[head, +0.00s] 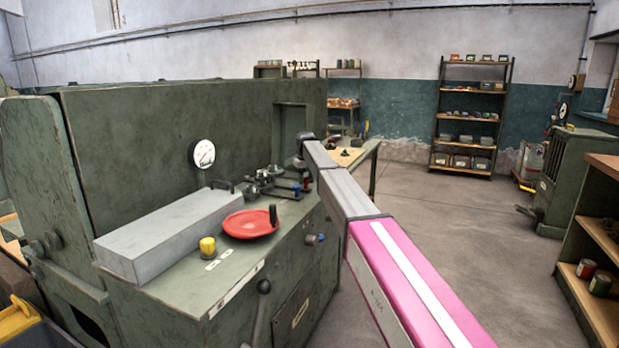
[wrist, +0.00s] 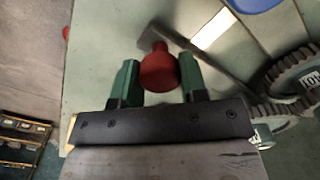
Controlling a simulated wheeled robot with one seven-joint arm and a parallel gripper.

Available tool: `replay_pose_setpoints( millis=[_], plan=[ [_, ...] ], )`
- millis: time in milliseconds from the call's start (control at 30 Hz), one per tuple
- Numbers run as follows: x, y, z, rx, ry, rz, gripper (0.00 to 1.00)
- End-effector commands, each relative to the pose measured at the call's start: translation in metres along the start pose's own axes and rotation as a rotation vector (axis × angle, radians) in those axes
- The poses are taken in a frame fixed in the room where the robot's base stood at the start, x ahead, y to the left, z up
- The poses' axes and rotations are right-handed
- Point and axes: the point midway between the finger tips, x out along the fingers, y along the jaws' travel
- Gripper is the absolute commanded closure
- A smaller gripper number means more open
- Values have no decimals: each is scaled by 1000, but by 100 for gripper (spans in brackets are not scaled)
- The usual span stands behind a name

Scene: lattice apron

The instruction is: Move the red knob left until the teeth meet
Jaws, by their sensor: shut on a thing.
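The red knob (wrist: 158,70) is in the middle of the wrist view, on a dark lever (wrist: 215,65) that runs towards the gears at the right. My gripper (wrist: 160,76) has its two green fingers on either side of the knob and is shut on it. A large toothed gear (wrist: 294,76) with a white label is at the right edge. A second gear (wrist: 268,112) is below and left of it, partly cut off. I cannot tell whether their teeth touch. In the head view, the gears and levers (head: 268,180) are small on the green machine's top.
On the green machine (head: 185,290) are a grey block (head: 170,235), a red handwheel (head: 250,224), a yellow knob (head: 207,246) and a dial (head: 203,154). A blue part (wrist: 252,4) is at the wrist view's top. The floor (head: 450,230) right of the machine is clear.

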Motion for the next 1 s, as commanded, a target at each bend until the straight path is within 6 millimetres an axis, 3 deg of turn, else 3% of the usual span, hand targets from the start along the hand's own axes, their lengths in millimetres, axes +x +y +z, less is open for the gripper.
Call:
replay_pose_setpoints(
  millis=[100, 433, 467, 500, 833, 1000],
  plan=[
    [0, -10, 11, 37, 1, -2, 100],
    [0, -12, 11, 50, 0, -2, 100],
    [-1, -12, 11, 49, 0, -2, 51],
    [-1, -11, 11, 49, 0, -2, 38],
    [-2, -11, 11, 48, 1, -1, 36],
    [-21, -11, 10, 48, 2, -1, 36]
  ],
)
